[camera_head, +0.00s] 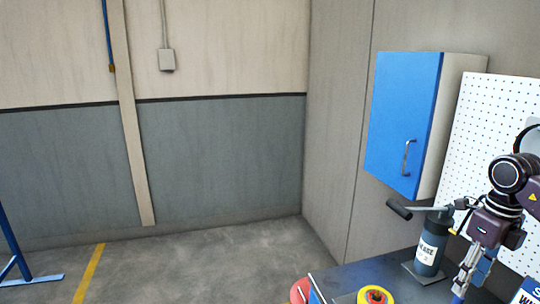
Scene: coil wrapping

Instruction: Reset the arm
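My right gripper (467,284) hangs from my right arm at the lower right, with its fingers pointing down above or beside the dark workbench (402,286). The fingers partly overlap in this view, so I cannot tell whether they are open or shut. I see nothing clearly held in them. My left gripper is not in view.
A dark grease container (430,256) with a lever handle stands on the bench beside my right gripper. A yellow ring-shaped item (362,297) lies at the bottom edge. A blue wall cabinet (402,115) and white pegboard (480,130) are behind. Floor at left is mostly clear.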

